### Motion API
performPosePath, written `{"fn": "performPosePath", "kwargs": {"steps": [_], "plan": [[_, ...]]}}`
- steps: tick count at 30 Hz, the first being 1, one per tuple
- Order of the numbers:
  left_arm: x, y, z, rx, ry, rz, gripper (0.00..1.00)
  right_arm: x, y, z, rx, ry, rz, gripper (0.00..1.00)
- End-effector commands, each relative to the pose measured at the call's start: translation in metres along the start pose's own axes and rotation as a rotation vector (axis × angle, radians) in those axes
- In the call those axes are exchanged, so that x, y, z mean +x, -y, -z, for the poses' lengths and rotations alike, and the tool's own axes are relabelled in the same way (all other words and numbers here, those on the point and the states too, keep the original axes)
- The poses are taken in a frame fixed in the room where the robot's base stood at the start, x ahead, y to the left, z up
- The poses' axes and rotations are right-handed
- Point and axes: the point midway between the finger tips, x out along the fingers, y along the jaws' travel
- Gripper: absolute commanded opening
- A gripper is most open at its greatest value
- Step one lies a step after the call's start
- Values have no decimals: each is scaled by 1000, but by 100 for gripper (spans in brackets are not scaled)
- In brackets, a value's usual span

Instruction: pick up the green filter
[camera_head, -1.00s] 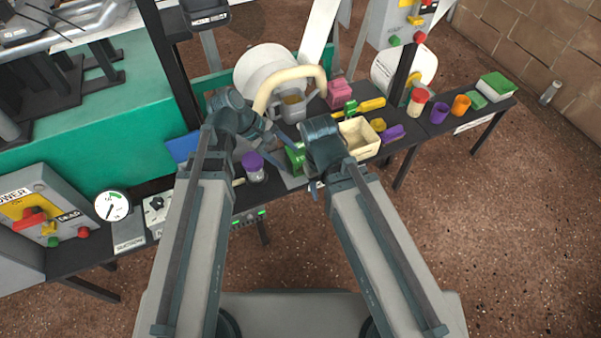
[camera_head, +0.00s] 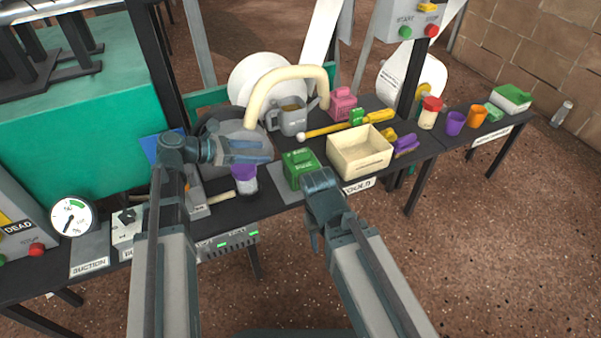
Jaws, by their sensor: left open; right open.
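Several green things show, and I cannot tell for sure which is the filter. A green block-like container (camera_head: 301,170) stands on the dark table near its front edge, between my grippers. A small green piece (camera_head: 357,117) lies by a yellow stick, and a small green block (camera_head: 494,112) sits at the right end. My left gripper (camera_head: 262,152) is open and empty, pointing right above the table, left of the green container. My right gripper (camera_head: 316,226) is open, in front of and slightly right of the green container, near the table edge; its fingers are partly hidden.
A cream bin (camera_head: 360,153) stands right of the green container. A purple-topped jar (camera_head: 245,180) is to its left. Orange (camera_head: 477,117) and purple (camera_head: 454,123) cups stand right.

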Motion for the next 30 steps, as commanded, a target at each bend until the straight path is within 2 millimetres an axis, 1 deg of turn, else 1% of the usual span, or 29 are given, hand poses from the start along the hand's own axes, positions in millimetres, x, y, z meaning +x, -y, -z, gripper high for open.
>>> {"fn": "performPosePath", "kwargs": {"steps": [2, 9, 13, 18, 26, 30], "plan": [[9, 0, 2, 2, -1, 3, 62, 5, 0, 0, 1, 0, 0, 50], [55, 0, 3, 4, -3, 4, 62, 23, 2, 1, 5, 0, 0, 50], [74, 0, 2, 3, -3, 3, 62, 29, 3, 2, 7, 0, 0, 50], [84, 1, 1, 3, -3, 2, 62, 32, 3, 2, 9, 0, 0, 50], [89, 1, 0, 3, -3, 2, 62, 33, 3, 2, 9, 0, 0, 50], [104, 3, -1, 5, -3, 3, 62, 38, 4, 2, 9, 0, 0, 50]]}}
